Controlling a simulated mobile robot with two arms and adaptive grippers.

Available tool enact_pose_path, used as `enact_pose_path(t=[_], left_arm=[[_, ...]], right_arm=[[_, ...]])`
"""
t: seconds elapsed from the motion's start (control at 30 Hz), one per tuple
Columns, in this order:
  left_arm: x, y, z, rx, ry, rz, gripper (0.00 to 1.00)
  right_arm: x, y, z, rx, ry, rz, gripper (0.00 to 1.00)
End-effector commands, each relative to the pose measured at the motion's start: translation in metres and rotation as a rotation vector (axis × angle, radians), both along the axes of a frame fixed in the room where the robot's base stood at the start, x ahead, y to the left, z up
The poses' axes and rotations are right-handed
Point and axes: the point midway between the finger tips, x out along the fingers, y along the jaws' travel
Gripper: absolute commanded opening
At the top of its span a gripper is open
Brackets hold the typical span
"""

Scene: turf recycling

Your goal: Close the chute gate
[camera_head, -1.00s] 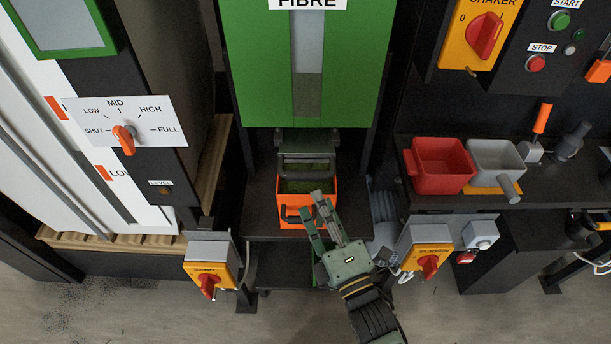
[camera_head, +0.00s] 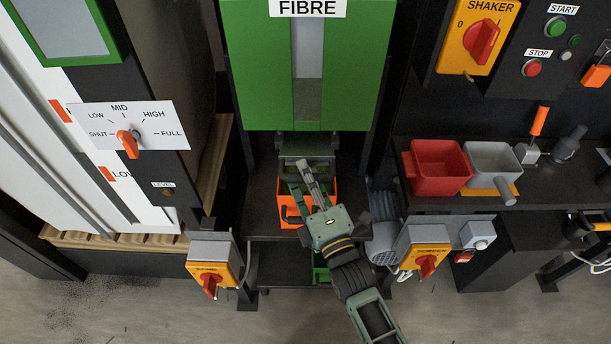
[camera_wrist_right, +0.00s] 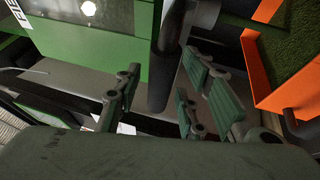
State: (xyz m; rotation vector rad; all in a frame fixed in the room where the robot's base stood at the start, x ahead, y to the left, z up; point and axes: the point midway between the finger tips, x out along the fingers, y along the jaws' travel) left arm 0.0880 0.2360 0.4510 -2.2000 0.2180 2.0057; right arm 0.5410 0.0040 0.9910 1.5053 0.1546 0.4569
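The chute outlet (camera_head: 308,141) sits under the green hopper labelled FIBRE (camera_head: 260,75). The dark gate handle is partly hidden behind my right gripper's fingers in the head view. In the right wrist view a dark round bar (camera_wrist_right: 165,65), which looks like this handle, lies between the finger pads. My right gripper (camera_head: 304,178) is open, in front of the outlet and above the orange bin (camera_head: 284,209). Its fingers also show spread in the wrist view (camera_wrist_right: 160,97). I cannot tell whether they touch the bar. My left gripper is not in view.
The orange bin with green fibre (camera_wrist_right: 289,82) is close to the right fingers. A motor (camera_head: 383,232) and yellow switch boxes (camera_head: 425,258) (camera_head: 213,270) flank the lower shelf. A red tub (camera_head: 437,168) and a grey one (camera_head: 492,160) stand on the right bench.

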Motion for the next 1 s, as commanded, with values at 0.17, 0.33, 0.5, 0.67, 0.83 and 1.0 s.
enact_pose_path(t=[0.17, 0.33, 0.5, 0.67, 0.83, 1.0], left_arm=[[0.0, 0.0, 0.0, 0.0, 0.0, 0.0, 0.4], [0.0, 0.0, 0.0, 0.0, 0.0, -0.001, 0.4], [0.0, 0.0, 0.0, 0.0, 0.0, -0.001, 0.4], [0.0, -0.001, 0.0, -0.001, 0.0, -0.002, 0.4], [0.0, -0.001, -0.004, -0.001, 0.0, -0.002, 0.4], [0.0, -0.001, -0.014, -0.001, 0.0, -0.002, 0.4]], right_arm=[[0.0, 0.0, 0.0, 0.0, 0.0, 0.0, 0.19], [0.0, 0.0, 0.0, 0.0, 0.0, 0.0, 0.04], [0.0, 0.0, 0.0, 0.001, 0.0, 0.0, 0.0], [0.0, 0.0, 0.0, 0.002, 0.001, 0.0, 0.0], [0.007, 0.0, -0.001, 0.002, -0.001, 0.0, 0.0], [0.035, 0.0, -0.001, 0.003, -0.003, -0.001, 0.0]])
